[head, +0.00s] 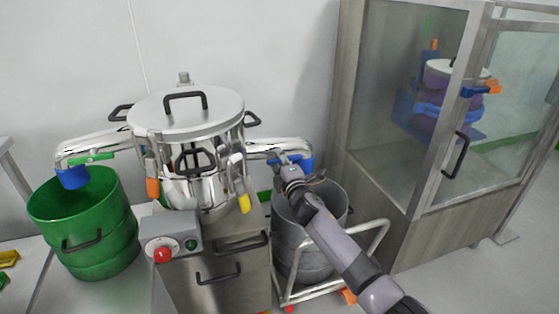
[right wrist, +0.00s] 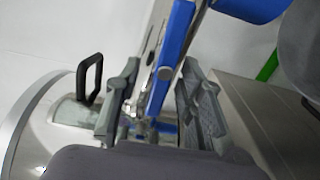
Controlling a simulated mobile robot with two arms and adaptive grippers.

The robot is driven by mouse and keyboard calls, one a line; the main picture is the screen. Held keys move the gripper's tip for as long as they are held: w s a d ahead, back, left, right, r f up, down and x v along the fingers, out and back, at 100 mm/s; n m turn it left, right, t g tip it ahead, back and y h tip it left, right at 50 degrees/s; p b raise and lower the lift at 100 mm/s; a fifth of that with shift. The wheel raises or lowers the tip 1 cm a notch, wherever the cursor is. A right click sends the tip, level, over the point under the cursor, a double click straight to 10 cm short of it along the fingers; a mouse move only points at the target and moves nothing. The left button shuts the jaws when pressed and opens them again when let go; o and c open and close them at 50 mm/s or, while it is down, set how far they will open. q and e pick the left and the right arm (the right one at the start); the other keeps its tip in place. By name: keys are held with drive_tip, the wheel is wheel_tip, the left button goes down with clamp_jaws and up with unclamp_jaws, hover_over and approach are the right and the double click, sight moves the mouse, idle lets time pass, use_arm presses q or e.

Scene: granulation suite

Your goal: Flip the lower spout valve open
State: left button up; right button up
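A steel granulator (head: 190,118) with a lid stands in the middle of the head view, with a spout on each side. The right spout (head: 285,145) has a blue valve handle (head: 287,159) and a blue end cuff (head: 304,164). The left spout (head: 92,146) has a green handle (head: 92,159) and a blue cuff (head: 73,178). My right gripper (head: 285,171) is at the right spout. In the right wrist view its two fingers (right wrist: 160,100) are apart, with the blue handle (right wrist: 172,58) between them; I cannot tell whether they touch it. My left gripper is out of view.
A green drum (head: 85,225) stands under the left spout. A grey drum (head: 290,245) on a white-framed cart (head: 375,240) stands under the right spout, partly behind my right arm. A control box (head: 172,232) with a red button is in front. A glazed cabinet (head: 385,185) stands right.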

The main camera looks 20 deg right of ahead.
drive_tip(key=shift+s, duration=0.15)
drive_tip(key=s, duration=1.1)
drive_tip(key=shift+s+d, duration=0.2)
drive_tip(key=shift+s, duration=0.2)
